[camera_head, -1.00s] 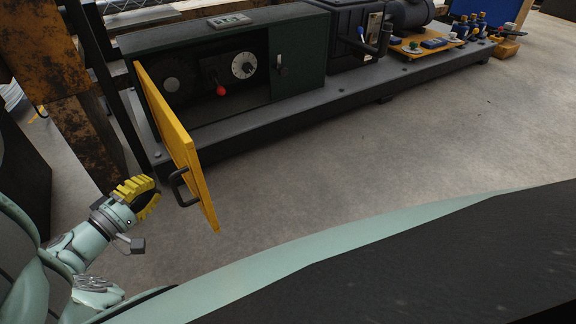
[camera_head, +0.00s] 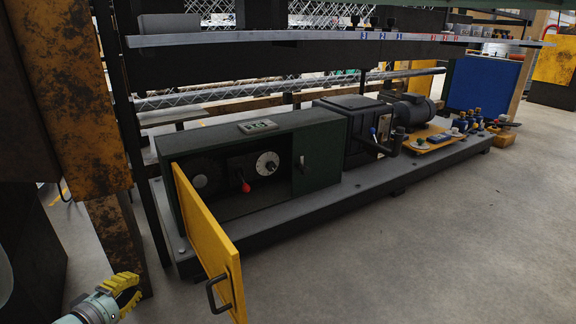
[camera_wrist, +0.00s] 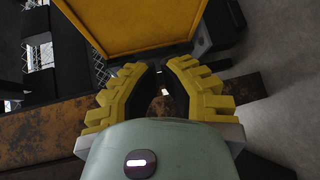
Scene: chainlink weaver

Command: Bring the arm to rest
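My gripper (camera_head: 130,288) is at the bottom left of the head view, left of the open yellow door (camera_head: 203,235) and apart from it. In the wrist view its two yellow ridged fingers (camera_wrist: 158,68) curve toward each other with a gap between the tips and nothing held. The yellow door's panel (camera_wrist: 135,25) fills the top of the wrist view, beyond the fingertips. Most of my arm is outside the head view.
The door hangs open on a dark green cabinet (camera_head: 322,158) holding a red-knobbed lever (camera_head: 245,186) and a white dial (camera_head: 267,163). A rusty yellow post (camera_head: 70,95) stands at the left. A motor (camera_head: 408,108) sits farther right. The floor (camera_head: 430,255) at front right is clear.

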